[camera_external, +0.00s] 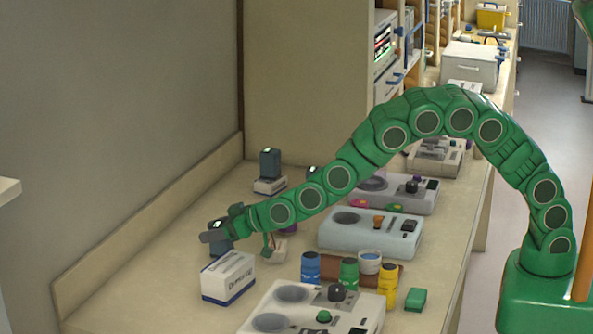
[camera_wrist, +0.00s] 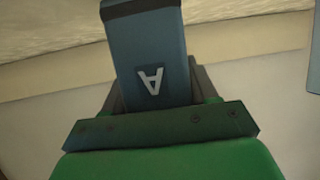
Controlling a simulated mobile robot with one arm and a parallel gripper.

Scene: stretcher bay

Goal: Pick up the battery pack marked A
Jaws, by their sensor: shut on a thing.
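The battery pack marked A (camera_wrist: 150,62) is blue with a dark end and a white letter A, upside down in the wrist view. My gripper (camera_wrist: 160,100) is shut on it. In the external view my gripper (camera_external: 222,232) is at the left of the bench, just behind a white box. I cannot tell whether the pack touches anything below.
The white printed box (camera_external: 228,277) stands right in front of my gripper. A similar dark pack (camera_external: 270,162) stands on a light base farther back. Blue (camera_external: 310,267), green (camera_external: 348,273) and yellow (camera_external: 388,285) bottles and grey devices (camera_external: 370,235) fill the right side.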

